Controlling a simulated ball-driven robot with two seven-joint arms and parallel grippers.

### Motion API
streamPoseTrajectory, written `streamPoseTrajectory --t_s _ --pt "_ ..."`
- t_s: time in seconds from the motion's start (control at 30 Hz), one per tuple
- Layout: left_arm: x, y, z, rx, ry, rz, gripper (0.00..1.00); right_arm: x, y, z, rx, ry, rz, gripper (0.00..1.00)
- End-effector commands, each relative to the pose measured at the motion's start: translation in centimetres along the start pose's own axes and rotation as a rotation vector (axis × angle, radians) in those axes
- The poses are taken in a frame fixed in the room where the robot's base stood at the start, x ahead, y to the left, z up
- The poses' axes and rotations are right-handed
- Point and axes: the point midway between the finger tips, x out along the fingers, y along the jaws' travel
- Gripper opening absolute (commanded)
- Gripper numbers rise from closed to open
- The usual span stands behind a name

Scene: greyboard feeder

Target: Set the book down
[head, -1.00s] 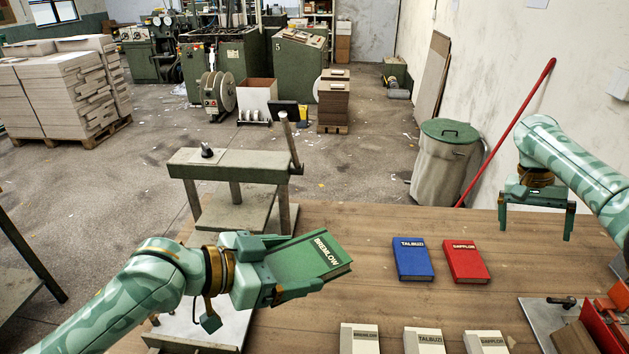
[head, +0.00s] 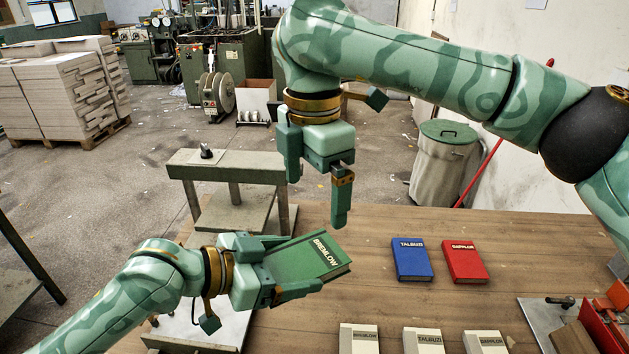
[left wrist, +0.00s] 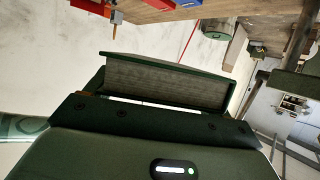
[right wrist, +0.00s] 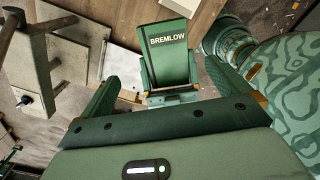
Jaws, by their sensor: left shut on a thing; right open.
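The green book (head: 310,257), lettered BREMLOW, is held above the left part of the wooden table (head: 380,220). My left gripper (head: 285,270) is shut on it, and the book is tilted. The left wrist view shows the book's page edges (left wrist: 170,82) between the jaws. My right gripper (head: 318,190) is open and empty, pointing down above and behind the book. In the right wrist view the book's cover (right wrist: 169,50) faces me beyond the open fingers, apart from them.
A blue book (head: 411,260) and a red book (head: 465,262) lie on the table. White blocks lettered BREMLOW (head: 359,340), TALBUZI (head: 424,341) and DAPPLON (head: 486,342) line the front edge. A press (head: 226,168) stands at left. Table between is clear.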

Motion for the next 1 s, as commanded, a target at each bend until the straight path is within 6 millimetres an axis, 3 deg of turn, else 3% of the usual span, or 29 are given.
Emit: streamPoseTrajectory --t_s 0.6,1.0 --pt "0.0 0.0 -0.1 0.000 0.002 0.000 0.52 10.7 -0.1 -0.1 -0.006 0.002 -0.002 1.00" --pt "0.0 0.0 -0.1 0.000 0.001 0.000 0.52 11.7 0.0 0.0 -0.005 0.000 0.000 1.00"
